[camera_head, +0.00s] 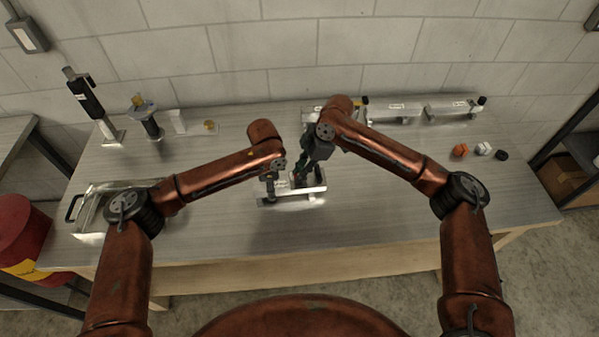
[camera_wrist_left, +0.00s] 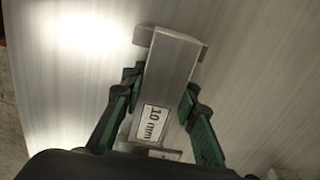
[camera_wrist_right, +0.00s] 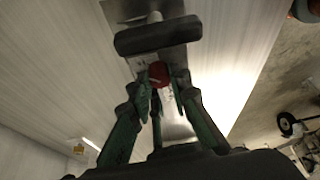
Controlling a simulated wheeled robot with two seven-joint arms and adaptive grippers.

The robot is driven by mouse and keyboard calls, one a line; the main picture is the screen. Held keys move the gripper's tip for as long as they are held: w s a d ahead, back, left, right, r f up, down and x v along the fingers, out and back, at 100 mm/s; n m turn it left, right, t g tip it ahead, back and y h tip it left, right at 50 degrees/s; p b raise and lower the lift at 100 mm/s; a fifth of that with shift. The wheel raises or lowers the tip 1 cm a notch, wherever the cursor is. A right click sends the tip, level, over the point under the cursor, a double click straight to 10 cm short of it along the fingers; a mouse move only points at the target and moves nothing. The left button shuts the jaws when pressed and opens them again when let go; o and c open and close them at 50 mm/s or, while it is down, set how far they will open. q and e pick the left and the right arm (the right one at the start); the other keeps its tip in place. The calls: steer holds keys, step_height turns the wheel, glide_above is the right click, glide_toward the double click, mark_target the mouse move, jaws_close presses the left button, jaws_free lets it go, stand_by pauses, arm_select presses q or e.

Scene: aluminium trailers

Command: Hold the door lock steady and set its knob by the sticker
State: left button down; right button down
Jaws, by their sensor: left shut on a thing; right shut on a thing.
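The door lock (camera_head: 313,190) is a pale metal piece lying on the table in front of me. In the left wrist view its metal body (camera_wrist_left: 172,72) sits between my left fingers, with a "10 mm" sticker (camera_wrist_left: 152,124) on it. My left gripper (camera_head: 268,190) is shut on the lock body at its left end. My right gripper (camera_head: 297,180) reaches down over the lock, and its fingers are shut on a small red knob (camera_wrist_right: 158,73). A dark crossbar (camera_wrist_right: 158,38) on a short stem stands beyond the knob. The knob's setting cannot be read.
Black-handled tools (camera_head: 85,95) stand at the back left. Metal cylinders (camera_head: 397,110) lie along the wall. Small orange, white and black caps (camera_head: 460,150) sit at the right. A metal tray (camera_head: 95,210) is at the left. The front of the table is clear.

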steer(key=n+g, duration=0.1)
steer(key=n, duration=0.3)
steer(key=shift+w+a+n+g+h, duration=0.1)
steer(key=shift+w+n+g+h, duration=0.05)
steer(key=shift+n+g+h, duration=0.65)
steer(key=shift+n+g, duration=0.1)
steer(key=shift+n, duration=1.2)
steer(key=c, duration=1.8)
jaws_free()
steer(key=shift+o, duration=0.2)
steer(key=shift+r, duration=0.1)
steer(key=v, duration=1.2)
